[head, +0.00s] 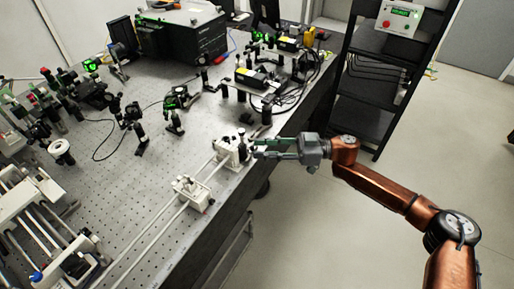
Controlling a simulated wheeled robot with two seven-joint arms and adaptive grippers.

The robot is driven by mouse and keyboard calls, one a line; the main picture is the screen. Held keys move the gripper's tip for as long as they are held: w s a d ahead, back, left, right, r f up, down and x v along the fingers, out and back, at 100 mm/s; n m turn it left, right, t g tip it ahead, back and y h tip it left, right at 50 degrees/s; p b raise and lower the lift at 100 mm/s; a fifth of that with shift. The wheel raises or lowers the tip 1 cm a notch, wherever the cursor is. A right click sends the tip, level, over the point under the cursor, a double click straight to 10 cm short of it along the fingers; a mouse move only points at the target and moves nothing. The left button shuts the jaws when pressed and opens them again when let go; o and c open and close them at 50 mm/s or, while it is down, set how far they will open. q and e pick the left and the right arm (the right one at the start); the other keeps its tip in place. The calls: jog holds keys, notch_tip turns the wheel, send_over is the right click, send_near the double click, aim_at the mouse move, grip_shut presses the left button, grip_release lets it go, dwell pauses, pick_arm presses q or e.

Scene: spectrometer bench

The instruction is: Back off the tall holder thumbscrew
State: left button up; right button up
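A white holder (229,151) stands on the two pale rails near the right edge of the optical bench; it looks like the tall holder. A small dark knob (243,152) shows on its right side, likely its thumbscrew, partly hidden by my fingers. My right gripper (254,149) reaches in from the right with its fingertips right beside the holder at the knob. A narrow gap shows between the fingers; whether they touch or grip the knob is too small to tell. A second, lower white holder (189,191) sits nearer on the rails. My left gripper is out of view.
The perforated bench (110,190) carries several optics mounts on the left and a dark box (181,38) at the back. Cables and a yellow-labelled module (252,78) lie beyond the holder. A black shelf rack (372,85) stands at right; the floor beside the bench is clear.

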jog(key=shift+a, duration=0.85)
jog(key=shift+c, duration=0.4)
jog(key=shift+w, duration=0.1)
grip_shut()
